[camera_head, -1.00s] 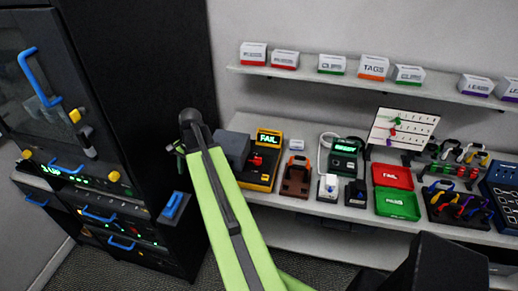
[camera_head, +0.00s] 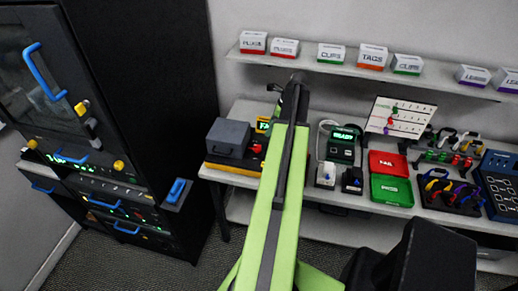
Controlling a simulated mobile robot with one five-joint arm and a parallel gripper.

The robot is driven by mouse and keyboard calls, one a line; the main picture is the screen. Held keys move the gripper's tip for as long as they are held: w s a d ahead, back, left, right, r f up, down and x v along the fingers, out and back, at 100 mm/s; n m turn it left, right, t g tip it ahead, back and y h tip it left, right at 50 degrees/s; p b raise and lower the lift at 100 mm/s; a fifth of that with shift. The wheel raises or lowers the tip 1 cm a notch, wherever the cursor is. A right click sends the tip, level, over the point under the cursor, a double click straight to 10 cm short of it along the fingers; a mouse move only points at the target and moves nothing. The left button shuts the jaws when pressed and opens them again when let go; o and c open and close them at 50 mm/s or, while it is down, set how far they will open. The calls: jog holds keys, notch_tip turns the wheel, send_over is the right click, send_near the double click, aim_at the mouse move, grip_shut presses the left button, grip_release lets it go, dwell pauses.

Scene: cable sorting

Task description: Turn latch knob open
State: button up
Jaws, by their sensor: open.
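The dark cabinet (camera_head: 150,90) stands at the left, its upper door shut with a long blue handle (camera_head: 42,72). A yellow knob (camera_head: 81,107) sits at the door's right side, above a grey and black part (camera_head: 91,124). Two more yellow knobs show lower down, one at the right (camera_head: 118,165) and one at the left (camera_head: 31,144). I cannot tell which is the latch knob. My gripper (camera_head: 284,92) is at the far end of my green arm, over the back of the bench, well right of the cabinet. It is open, small and seen from behind; nothing shows in it.
The bench (camera_head: 340,200) holds a grey box (camera_head: 228,136), a green-screen tester (camera_head: 343,145), a red tray (camera_head: 388,163) and a green tray (camera_head: 391,189). A shelf (camera_head: 350,68) with labelled boxes runs above. Floor (camera_head: 205,255) is clear between cabinet and bench.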

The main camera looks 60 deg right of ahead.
aim_at(259, 146)
jog(key=b+x, duration=1.1)
jog(key=x, duration=0.3)
jog(key=shift+f+b, duration=0.15)
jog(key=shift+b, duration=0.2)
